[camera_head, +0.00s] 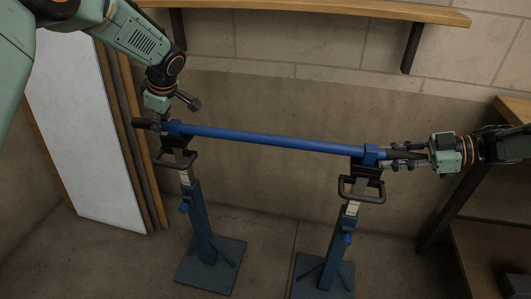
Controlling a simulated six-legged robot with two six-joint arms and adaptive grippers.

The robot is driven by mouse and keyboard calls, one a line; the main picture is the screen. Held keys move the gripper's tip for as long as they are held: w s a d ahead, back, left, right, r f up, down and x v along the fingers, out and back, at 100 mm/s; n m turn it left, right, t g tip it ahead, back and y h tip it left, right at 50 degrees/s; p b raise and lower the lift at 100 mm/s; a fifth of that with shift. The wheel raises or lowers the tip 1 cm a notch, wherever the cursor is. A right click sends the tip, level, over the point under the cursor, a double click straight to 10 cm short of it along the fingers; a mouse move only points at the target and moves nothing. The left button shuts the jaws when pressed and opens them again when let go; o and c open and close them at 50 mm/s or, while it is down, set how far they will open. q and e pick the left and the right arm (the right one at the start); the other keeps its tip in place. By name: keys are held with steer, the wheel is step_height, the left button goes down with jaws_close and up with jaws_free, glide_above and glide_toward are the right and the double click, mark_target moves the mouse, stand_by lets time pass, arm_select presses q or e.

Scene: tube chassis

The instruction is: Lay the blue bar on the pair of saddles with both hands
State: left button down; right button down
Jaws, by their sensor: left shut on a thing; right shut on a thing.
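The blue bar (265,138) lies nearly level, tilting slightly down to the right, with dark ends. It spans the left saddle (178,143) and the right saddle (367,168), each on top of a blue stand. It appears to sit at or just over both saddles; contact is hard to tell. My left gripper (165,116) is at the bar's left end, shut on it from above. My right gripper (405,158) is shut on the bar's dark right end, coming in from the right.
The left stand (203,225) and right stand (335,250) rise from floor plates. A white panel (85,125) leans at the left wall. A wooden shelf (330,8) hangs above on brackets. A dark table leg (440,215) stands at the right.

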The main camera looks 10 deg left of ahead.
arm_select(q)
steer(key=shift+s+f, duration=0.1)
steer(key=shift+f, duration=0.15)
arm_select(e)
steer(key=shift+s+f, duration=0.35)
steer(key=shift+f, duration=0.35)
arm_select(q)
steer(key=c, duration=1.5)
jaws_free()
steer(key=shift+s+f, duration=0.1)
steer(key=shift+f, duration=0.05)
arm_select(e)
steer(key=c, duration=1.5)
jaws_free()
steer(key=shift+s+f, duration=0.1)
steer(key=shift+f, duration=0.05)
arm_select(q)
steer(key=o, duration=0.5)
steer(key=shift+a, duration=0.1)
arm_select(e)
steer(key=o, duration=0.5)
steer(key=shift+a, duration=0.1)
arm_select(q)
steer(key=shift+r, duration=0.3)
arm_select(e)
steer(key=shift+r, duration=0.3)
